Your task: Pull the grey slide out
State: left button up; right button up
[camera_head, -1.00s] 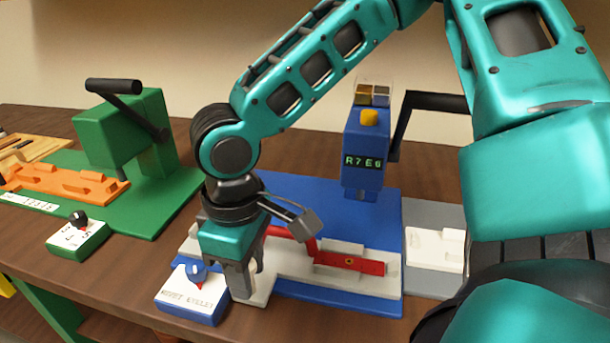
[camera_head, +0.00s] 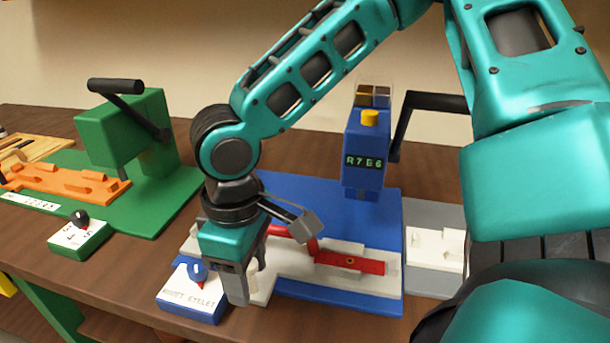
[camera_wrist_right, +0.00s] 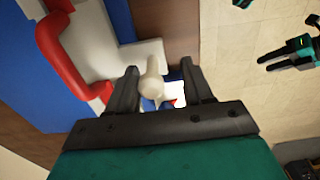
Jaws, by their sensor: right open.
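The pale grey-white slide (camera_head: 262,291) lies in the blue press's base, its near end by the table's front edge. In the right wrist view a pale round knob (camera_wrist_right: 152,84) stands between the spread fingers of my right gripper (camera_wrist_right: 159,68); it is nearer the left finger, and I cannot tell whether they touch. In the head view my right gripper (camera_head: 250,283) points down over the slide's near end and hides the knob. A teal and black part at the wrist view's right edge may be my left gripper; its jaws are unclear.
The blue press (camera_head: 365,150) stands behind, with a red bar (camera_head: 349,262) on its pale fixture. A blue box with a white label (camera_head: 190,297) sits close left of my right gripper. A green press (camera_head: 125,135) is at left. Beyond the table's front edge is open floor.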

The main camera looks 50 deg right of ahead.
notch_tip(320, 180, up, 2)
jog(key=shift+p, duration=0.85)
jog(key=shift+r+p, duration=1.65)
jog(key=shift+p, duration=0.05)
jog(key=shift+r+p, duration=0.4)
jog(key=shift+r, duration=0.05)
pick_arm(q)
jog(key=r, duration=0.1)
jog(key=a+r, duration=0.1)
jog(key=s+a+r, duration=0.1)
jog(key=shift+r, duration=0.4)
pick_arm(e)
jog(key=shift+f, duration=0.1)
pick_arm(q)
jog(key=shift+y, duration=0.3)
jog(key=shift+s+d+f, duration=0.1)
jog(key=shift+d, duration=0.05)
